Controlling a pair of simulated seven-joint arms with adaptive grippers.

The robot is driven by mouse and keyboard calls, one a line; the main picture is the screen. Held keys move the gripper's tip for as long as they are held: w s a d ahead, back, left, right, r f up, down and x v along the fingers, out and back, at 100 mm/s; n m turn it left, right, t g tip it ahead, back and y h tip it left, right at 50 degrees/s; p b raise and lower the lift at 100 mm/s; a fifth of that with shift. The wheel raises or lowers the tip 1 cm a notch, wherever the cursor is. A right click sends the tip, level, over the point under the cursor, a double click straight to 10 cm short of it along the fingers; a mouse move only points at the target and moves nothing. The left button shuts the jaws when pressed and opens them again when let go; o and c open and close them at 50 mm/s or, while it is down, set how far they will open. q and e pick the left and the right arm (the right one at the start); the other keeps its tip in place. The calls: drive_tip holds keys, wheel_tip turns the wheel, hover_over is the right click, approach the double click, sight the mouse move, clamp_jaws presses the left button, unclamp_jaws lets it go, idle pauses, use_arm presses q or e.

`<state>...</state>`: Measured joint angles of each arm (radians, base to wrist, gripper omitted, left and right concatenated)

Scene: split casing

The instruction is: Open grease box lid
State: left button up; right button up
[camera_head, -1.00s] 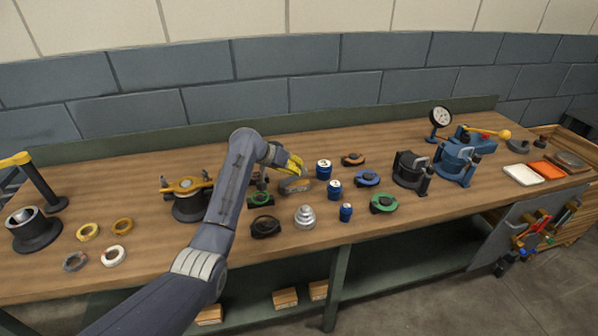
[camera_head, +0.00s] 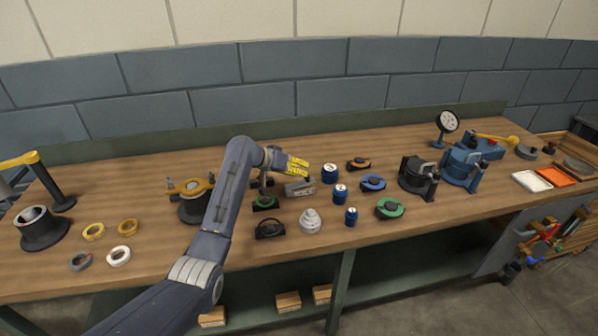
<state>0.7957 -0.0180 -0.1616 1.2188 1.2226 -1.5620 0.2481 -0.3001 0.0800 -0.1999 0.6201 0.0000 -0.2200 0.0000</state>
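A small grey box-like thing (camera_head: 299,188), which may be the grease box, stands in the middle of the bench. I cannot make out clearly whether its lid is up or down. My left gripper (camera_head: 298,165), with yellow fingers, is just behind and above this box, pointing right. The fingers look close together, but their gap is too small to judge, and I see nothing clearly held. My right gripper is not in view.
Blue cans (camera_head: 340,193) stand close to the right of the box. A silver stepped part (camera_head: 310,221), a black ring part (camera_head: 270,229) and a green-ringed part (camera_head: 390,208) lie in front. Black and blue casings (camera_head: 417,177) stand further right.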

use_arm(q)
drive_tip(key=o, duration=0.5)
drive_tip(key=shift+f, duration=0.2)
drive_tip(key=shift+c, duration=0.2)
drive_tip(key=shift+s, duration=0.1)
drive_tip(key=v, duration=1.2)
drive_tip(key=shift+r, duration=0.1)
